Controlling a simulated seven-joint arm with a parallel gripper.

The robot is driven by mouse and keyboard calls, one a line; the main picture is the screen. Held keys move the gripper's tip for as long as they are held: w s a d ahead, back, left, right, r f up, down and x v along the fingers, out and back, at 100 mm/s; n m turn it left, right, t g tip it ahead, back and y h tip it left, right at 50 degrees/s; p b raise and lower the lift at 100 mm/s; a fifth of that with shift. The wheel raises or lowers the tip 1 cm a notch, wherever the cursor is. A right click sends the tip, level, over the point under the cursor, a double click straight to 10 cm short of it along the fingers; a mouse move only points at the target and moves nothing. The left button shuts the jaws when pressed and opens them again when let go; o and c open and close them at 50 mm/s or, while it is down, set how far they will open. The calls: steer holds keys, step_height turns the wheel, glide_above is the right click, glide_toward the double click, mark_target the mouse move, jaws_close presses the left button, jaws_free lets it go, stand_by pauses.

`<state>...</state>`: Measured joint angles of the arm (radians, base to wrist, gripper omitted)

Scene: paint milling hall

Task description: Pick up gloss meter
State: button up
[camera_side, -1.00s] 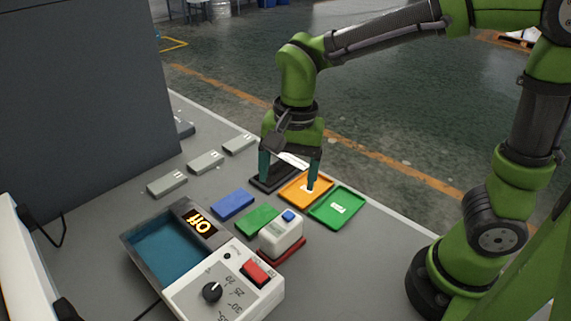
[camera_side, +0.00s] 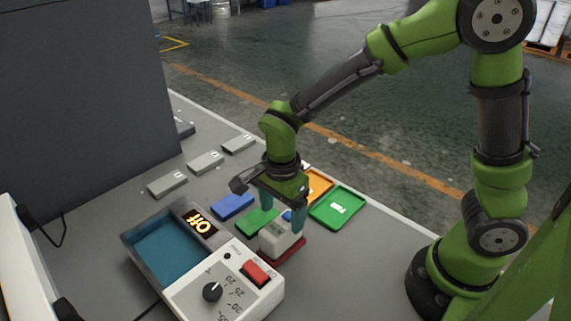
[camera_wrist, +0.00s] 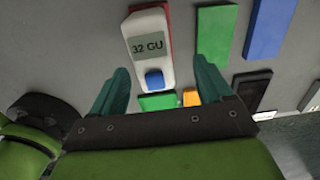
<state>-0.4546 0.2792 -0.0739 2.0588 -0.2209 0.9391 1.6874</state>
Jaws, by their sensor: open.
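The gloss meter (camera_side: 277,240) is a small white box with a blue button, standing on a red panel (camera_side: 290,253) in the side view. In the wrist view the gloss meter (camera_wrist: 148,38) shows "32 GU" on its display, with the blue button nearest my gripper. My gripper (camera_side: 283,218) is open just over the meter, its fingers pointing down. In the wrist view the fingers of my gripper (camera_wrist: 161,70) lie left and right of the meter's button end. My gripper partly hides the meter's top in the side view; contact cannot be told.
A green panel (camera_side: 255,221) and a blue panel (camera_side: 232,204) lie behind the meter. An orange tray (camera_side: 319,186) and a green tray (camera_side: 338,208) are to the right. A bath device (camera_side: 225,290) with a dial and red switch stands in front. Several grey blocks (camera_side: 206,162) lie at the back.

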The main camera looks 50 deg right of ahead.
mark_target(281, 224)
steer(key=shift+s+a+f, duration=0.15)
steer(key=shift+a+f, duration=0.05)
steer(key=shift+f, duration=0.8)
steer(key=shift+s+a+f, duration=0.1)
steer(key=shift+a+f, duration=0.05)
steer(key=shift+f, duration=0.8)
steer(key=shift+s+a+f, duration=0.15)
steer(key=shift+a+f, duration=0.05)
steer(key=shift+f, duration=0.8)
steer(key=shift+r, duration=0.15)
jaws_close()
